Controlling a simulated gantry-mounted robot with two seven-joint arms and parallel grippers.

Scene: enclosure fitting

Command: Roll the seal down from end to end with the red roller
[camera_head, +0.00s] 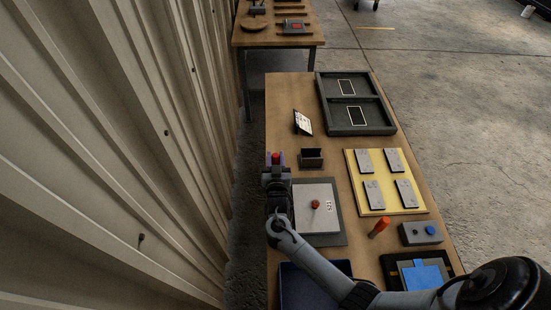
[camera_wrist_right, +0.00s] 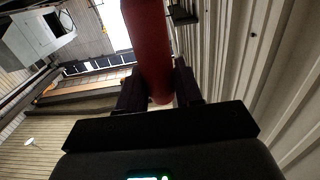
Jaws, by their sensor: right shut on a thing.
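My right gripper (camera_head: 276,170) is at the left edge of the near table, left of a grey plate. It is shut on the red roller (camera_head: 276,157), of which only a small red end shows in the head view. In the right wrist view the roller's red cylinder (camera_wrist_right: 150,45) stands between the two dark fingers (camera_wrist_right: 158,88). I cannot make out the seal; the gripper and arm hide part of the table edge. My left gripper is not in view.
A grey plate (camera_head: 328,228) with a red knob (camera_head: 315,204) lies beside the gripper. A yellow board (camera_head: 384,190) holds several grey plates. A corrugated wall (camera_head: 110,140) is close left.

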